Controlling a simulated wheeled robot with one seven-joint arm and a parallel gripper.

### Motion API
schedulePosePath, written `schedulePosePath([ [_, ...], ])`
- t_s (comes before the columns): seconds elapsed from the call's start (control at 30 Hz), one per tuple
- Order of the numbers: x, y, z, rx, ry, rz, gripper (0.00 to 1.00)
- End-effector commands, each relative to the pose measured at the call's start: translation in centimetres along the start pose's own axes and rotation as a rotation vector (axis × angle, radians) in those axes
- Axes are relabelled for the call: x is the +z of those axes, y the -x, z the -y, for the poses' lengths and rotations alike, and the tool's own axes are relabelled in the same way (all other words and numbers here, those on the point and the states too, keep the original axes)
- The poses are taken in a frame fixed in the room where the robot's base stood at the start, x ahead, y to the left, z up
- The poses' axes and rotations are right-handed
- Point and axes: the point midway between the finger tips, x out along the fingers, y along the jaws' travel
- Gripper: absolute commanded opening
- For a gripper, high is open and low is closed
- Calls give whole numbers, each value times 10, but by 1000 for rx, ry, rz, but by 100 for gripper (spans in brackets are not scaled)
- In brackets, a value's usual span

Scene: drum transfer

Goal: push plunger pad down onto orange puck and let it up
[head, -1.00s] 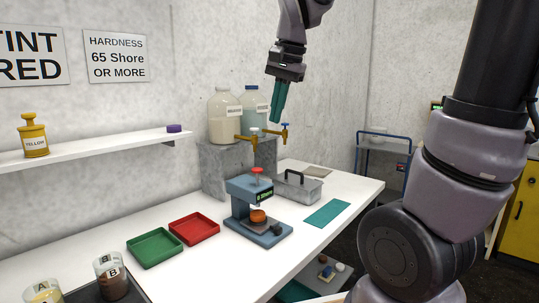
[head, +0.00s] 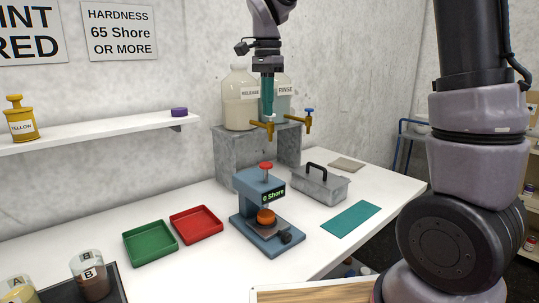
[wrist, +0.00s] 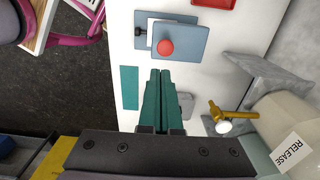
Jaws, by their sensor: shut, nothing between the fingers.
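The hardness tester (head: 258,205) is a blue-grey press on the white table, with a red plunger knob (head: 266,165) on top and a small "Shore" display. The orange puck (head: 266,217) sits on its base under the head. In the wrist view the tester (wrist: 185,42) shows from above with its red knob (wrist: 165,47); the puck is hidden there. My gripper (head: 268,112) has teal fingers pointing down, shut and empty. It is well above the tester, apart from it, in front of the jugs. The fingers also show in the wrist view (wrist: 163,80).
Green (head: 150,243) and red (head: 196,224) trays lie left of the tester. A grey lidded box (head: 320,186) and teal mat (head: 351,219) are to its right. Jugs with brass taps (head: 262,126) stand on a grey block (head: 232,158) behind. A shelf (head: 95,136) is at left.

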Motion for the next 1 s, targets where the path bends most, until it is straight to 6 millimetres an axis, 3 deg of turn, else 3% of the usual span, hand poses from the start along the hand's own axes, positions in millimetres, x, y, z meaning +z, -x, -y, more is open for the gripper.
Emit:
schedulePosePath([
  [0.27, 0, -12, -1, 2, 1, 1, 0],
  [0.7, 0, -101, -1, 4, 2, 1, 0],
  [1.0, 0, -136, 0, 0, 2, 0, 0],
])
